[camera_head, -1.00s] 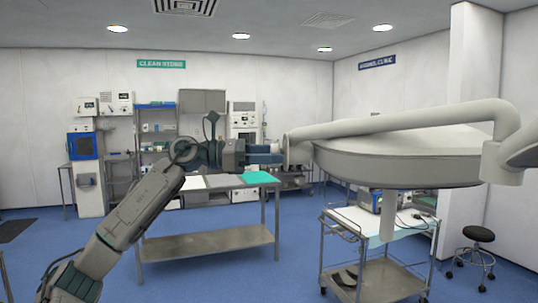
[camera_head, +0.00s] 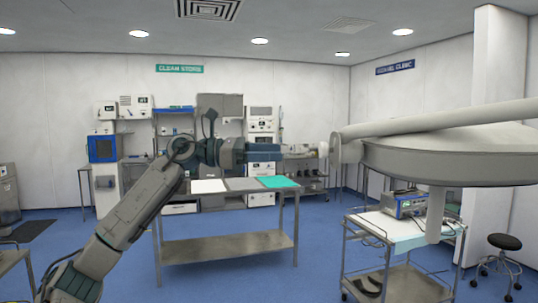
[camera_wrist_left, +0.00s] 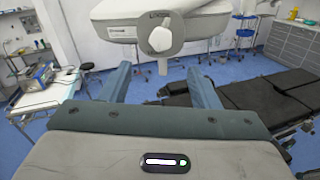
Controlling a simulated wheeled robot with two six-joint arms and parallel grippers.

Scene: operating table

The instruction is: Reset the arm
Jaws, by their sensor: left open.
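My left arm rises from the lower left in the head view and bends at the elbow. Its left gripper (camera_head: 308,152) points right, above the level of the steel table. In the wrist view the gripper's two fingers (camera_wrist_left: 160,78) are spread apart with nothing between them. My right arm and gripper are not in view.
A large surgical lamp (camera_head: 450,158) hangs at the right and shows beyond the fingers in the wrist view. A steel table (camera_head: 225,245) holds a white sheet and teal cloth (camera_head: 279,182). A trolley (camera_head: 400,285), stool (camera_head: 503,242) and black operating table (camera_wrist_left: 265,97) stand around. Blue floor is clear between.

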